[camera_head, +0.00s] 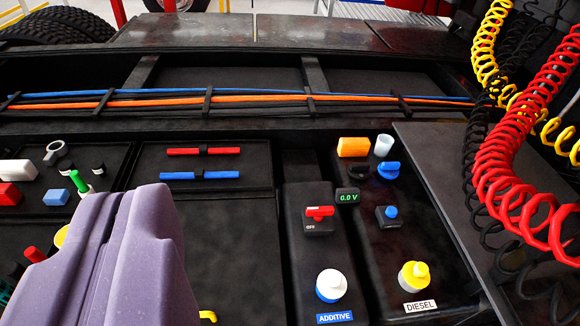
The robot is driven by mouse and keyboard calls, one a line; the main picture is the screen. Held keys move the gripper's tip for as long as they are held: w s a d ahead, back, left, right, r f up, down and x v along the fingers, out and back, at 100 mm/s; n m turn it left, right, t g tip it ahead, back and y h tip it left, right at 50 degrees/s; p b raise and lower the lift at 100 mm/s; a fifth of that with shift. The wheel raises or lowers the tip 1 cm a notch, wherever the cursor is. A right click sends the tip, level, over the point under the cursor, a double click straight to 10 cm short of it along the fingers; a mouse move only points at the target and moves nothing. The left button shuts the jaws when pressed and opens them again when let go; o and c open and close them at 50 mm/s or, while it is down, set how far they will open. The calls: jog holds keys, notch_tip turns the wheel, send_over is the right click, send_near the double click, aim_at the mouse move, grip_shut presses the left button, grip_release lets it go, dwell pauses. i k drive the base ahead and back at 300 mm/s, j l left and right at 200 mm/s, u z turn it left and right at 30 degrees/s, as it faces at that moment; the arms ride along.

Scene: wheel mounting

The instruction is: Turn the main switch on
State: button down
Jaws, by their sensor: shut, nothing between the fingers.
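The main switch (319,212) is a red handle on a small dark block, set on a black panel right of centre. Its handle lies crosswise, and the label below it reads OFF. My gripper (138,195) shows large at the lower left as purple fingers. It is shut and empty, to the left of the switch and apart from it in the picture. The fingers hide part of the left tray.
A white-and-blue ADDITIVE bottle (331,285) and a yellow DIESEL cap (414,276) stand in front. A blue knob (390,212) and blue valve (388,170) sit right of the switch. Red coiled hose (510,150) hangs at right. Cables (250,100) run behind.

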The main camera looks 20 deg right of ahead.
aim_at(318, 213)
jog(key=i+l, duration=0.75)
jog(key=l, duration=0.1)
